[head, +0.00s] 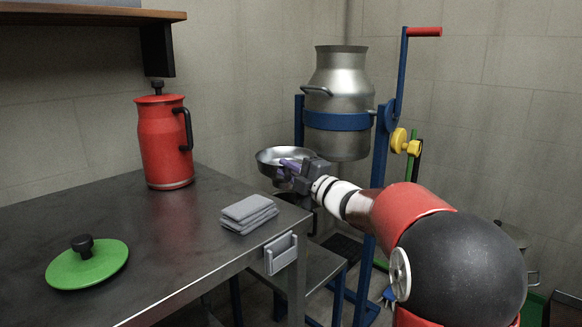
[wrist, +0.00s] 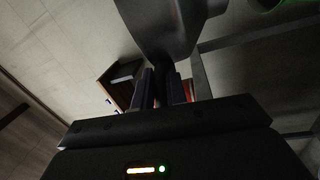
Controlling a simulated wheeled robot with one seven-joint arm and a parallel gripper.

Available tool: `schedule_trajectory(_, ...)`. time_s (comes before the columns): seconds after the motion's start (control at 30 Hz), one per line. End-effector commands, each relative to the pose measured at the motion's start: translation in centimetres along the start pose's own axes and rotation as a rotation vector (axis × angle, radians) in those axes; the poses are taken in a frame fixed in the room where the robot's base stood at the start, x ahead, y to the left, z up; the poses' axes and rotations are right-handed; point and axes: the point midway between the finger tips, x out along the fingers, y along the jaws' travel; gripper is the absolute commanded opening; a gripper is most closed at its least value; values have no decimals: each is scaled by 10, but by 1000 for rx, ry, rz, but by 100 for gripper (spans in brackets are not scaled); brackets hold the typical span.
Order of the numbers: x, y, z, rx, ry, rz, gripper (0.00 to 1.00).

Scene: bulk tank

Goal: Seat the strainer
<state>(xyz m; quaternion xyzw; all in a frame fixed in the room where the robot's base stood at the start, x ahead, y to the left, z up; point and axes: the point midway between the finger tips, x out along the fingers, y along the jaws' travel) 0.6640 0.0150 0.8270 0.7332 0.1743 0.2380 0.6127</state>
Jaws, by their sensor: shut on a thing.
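The strainer (head: 284,156) is a shallow steel bowl, held in the air beyond the right end of the table in the head view. My gripper (head: 287,170) is shut on its handle, with purple fingers at the near side of the bowl. In the wrist view the strainer (wrist: 165,28) shows as a grey metal shape at the top, and its dark handle runs down between the fingers of my gripper (wrist: 161,88). Below the bowl in the head view is a dark, partly hidden shape; I cannot tell whether the strainer touches it.
A steel milk can (head: 340,80) hangs in a blue tilting frame (head: 382,150) just behind the strainer. The steel table (head: 150,240) carries a red can (head: 165,145), a green lid (head: 87,264) and folded grey cloths (head: 248,213). A low bench (head: 318,262) stands beside it.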

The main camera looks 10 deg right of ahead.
Motion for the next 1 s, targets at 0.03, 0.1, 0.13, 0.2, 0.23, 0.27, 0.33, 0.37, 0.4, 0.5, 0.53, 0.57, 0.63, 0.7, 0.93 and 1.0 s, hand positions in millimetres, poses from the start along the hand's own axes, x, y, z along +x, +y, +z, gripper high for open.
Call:
schedule_trajectory(0.03, -1, -5, 1, 0, 0, 1, 0)
schedule_trajectory(0.1, -2, -10, 2, 0, -1, 1, 0)
schedule_trajectory(0.13, -2, -12, 2, -1, -1, 1, 0)
schedule_trajectory(0.2, -3, -18, 3, -1, -1, 1, 0)
schedule_trajectory(0.23, -3, -21, 3, -1, -1, 1, 0)
schedule_trajectory(0.27, -4, -25, 4, -2, -1, 1, 0)
schedule_trajectory(0.33, -4, -31, 5, -2, -1, 1, 0)
schedule_trajectory(0.37, -5, -34, 5, -2, -1, 1, 0)
schedule_trajectory(0.4, -5, -37, 6, -2, -1, 1, 0)
schedule_trajectory(0.5, -6, -45, 7, -2, -1, 1, 0)
schedule_trajectory(0.53, -7, -47, 7, -2, -1, 1, 0)
schedule_trajectory(0.57, -7, -49, 7, -2, -1, 1, 0)
schedule_trajectory(0.63, -7, -52, 8, -2, -1, 1, 0)
schedule_trajectory(0.7, -8, -54, 8, -2, -1, 1, 0)
schedule_trajectory(0.93, -8, -54, 8, -2, -1, 1, 0)
schedule_trajectory(1.0, -8, -54, 8, -2, -1, 1, 0)
